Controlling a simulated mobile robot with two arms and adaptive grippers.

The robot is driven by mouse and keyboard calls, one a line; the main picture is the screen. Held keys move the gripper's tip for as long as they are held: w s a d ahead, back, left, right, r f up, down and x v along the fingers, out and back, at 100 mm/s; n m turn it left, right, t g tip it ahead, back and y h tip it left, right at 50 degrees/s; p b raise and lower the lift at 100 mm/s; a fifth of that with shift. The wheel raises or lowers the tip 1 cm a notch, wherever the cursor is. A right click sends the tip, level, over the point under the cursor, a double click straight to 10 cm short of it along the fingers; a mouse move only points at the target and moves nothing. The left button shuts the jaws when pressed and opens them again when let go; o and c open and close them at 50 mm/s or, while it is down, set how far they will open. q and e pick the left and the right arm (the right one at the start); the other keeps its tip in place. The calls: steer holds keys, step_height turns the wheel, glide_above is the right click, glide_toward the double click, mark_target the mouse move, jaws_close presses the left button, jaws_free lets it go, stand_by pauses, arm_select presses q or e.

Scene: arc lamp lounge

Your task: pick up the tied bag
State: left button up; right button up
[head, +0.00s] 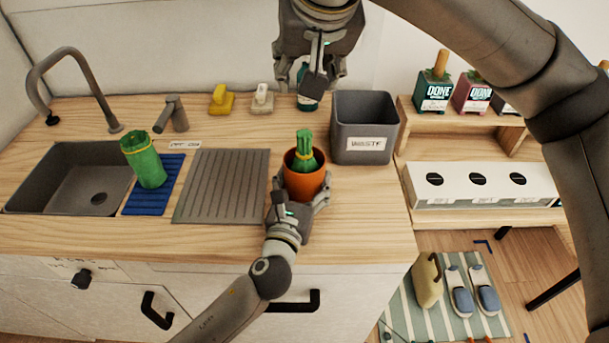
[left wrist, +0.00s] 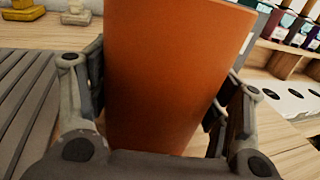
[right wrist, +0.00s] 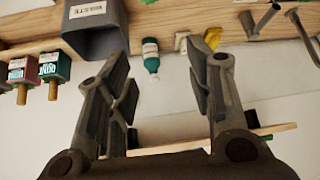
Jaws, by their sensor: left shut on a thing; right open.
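My left gripper (head: 301,196) is shut on an orange pot (head: 303,186) at the counter's front right. The pot fills the left wrist view (left wrist: 170,75), between both fingers. A green bundle with a yellow tie (head: 305,150) stands in the pot; I cannot tell whether it is a bag. A larger green, yellow-banded bundle (head: 145,162) leans on the blue mat (head: 133,205) beside the sink. My right gripper (head: 318,82) is open and empty at the back of the counter. A teal bottle (head: 307,102) is partly hidden behind it and shows between its fingers in the right wrist view (right wrist: 151,57).
A grey waste bin (head: 348,151) stands right of the pot. A ribbed drainboard (head: 222,186) lies left of it. Yellow (head: 221,99) and white (head: 262,99) items stand at the back. A shelf holds boxed plants (head: 433,92). A tan object (head: 428,281) and slippers (head: 459,297) lie on the floor mat.

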steer(key=m+g+h, duration=0.1)
glide_toward(305, 133)
steer(key=shift+m, duration=0.3)
steer(key=x, duration=0.5)
steer(key=shift+w+a+r, duration=0.15)
steer(key=shift+a, duration=0.05)
steer(key=shift+s+x, duration=0.1)
steer(key=shift+x, duration=1.4)
steer(key=shift+s+x, duration=0.15)
steer(key=shift+x, duration=1.3)
steer(key=shift+d, duration=0.15)
jaws_close()
